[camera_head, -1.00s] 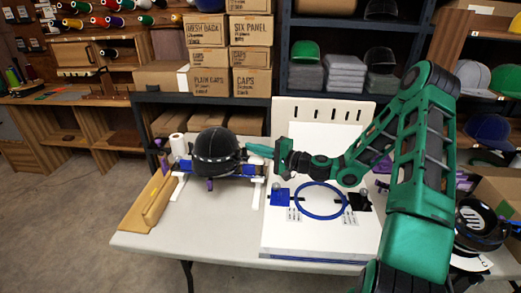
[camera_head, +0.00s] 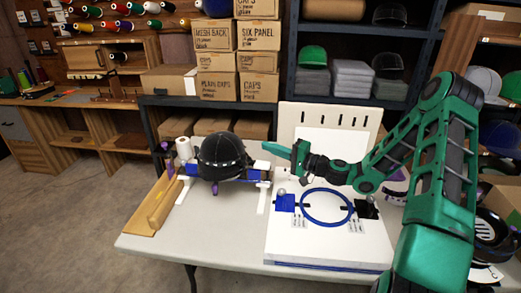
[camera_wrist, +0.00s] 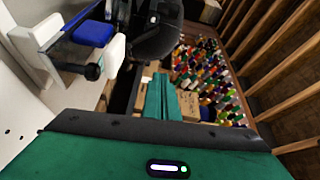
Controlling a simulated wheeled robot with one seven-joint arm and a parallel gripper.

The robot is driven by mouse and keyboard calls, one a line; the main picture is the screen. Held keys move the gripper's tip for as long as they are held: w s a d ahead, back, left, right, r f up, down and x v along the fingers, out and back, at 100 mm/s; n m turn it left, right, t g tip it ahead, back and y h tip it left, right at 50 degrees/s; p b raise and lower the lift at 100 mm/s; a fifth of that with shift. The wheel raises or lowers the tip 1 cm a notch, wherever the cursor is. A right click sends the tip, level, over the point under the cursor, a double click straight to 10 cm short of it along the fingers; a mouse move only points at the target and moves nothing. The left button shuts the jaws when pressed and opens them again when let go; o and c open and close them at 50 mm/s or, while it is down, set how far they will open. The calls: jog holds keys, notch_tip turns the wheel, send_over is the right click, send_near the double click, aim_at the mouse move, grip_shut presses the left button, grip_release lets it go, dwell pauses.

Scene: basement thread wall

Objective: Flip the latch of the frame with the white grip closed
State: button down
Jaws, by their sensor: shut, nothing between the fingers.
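A black cap (camera_head: 222,156) sits on a blue and white frame (camera_head: 262,176) on the left of the table. In the wrist view the cap (camera_wrist: 157,32) shows at the top, and the frame's blue part (camera_wrist: 93,33), white supports and black knob (camera_wrist: 94,72) are at the upper left. My gripper (camera_head: 278,149) is shut and empty, in the air just right of the cap, its green fingers pointing left. Its fingers (camera_wrist: 160,98) also show together in the wrist view. A white roll-like part (camera_head: 184,149) stands left of the cap; I cannot tell whether it is the white grip. I cannot make out the latch.
A white board (camera_head: 285,245) with a blue hoop (camera_head: 327,222), a blue block (camera_head: 285,203) and a black block lies below my arm. A slotted white panel (camera_head: 330,117) stands behind it. A wooden piece (camera_head: 152,206) lies at the table's left edge. Table front left is clear.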

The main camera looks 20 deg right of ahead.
jog(key=f+v, duration=0.1)
jog(key=v, duration=0.5)
jog(key=shift+d, duration=0.2)
jog(key=shift+f, duration=0.1)
jog(key=s+a+f+n+g+h, duration=0.2)
jog(key=s+f+n+g, duration=0.15)
jog(key=s+g, duration=0.2)
jog(key=s+a+f+n+g+h, duration=0.2)
jog(key=s+n+g, duration=0.25)
jog(key=s, duration=0.25)
jog(key=s+d+r+m+g+h, duration=0.1)
jog(key=s+d+r, duration=0.3)
jog(key=s, duration=0.5)
jog(key=s+d+r+m+g+h, duration=0.1)
jog(key=s+d+r+h, duration=0.3)
jog(key=s, duration=0.6)
jog(key=s+d+r+m+g+h, duration=0.2)
jog(key=s+d+r+m, duration=0.1)
jog(key=s, duration=0.7)
notch_tip(320, 180, up, 2)
jog(key=shift+d+r, duration=0.2)
jog(key=shift+d, duration=0.4)
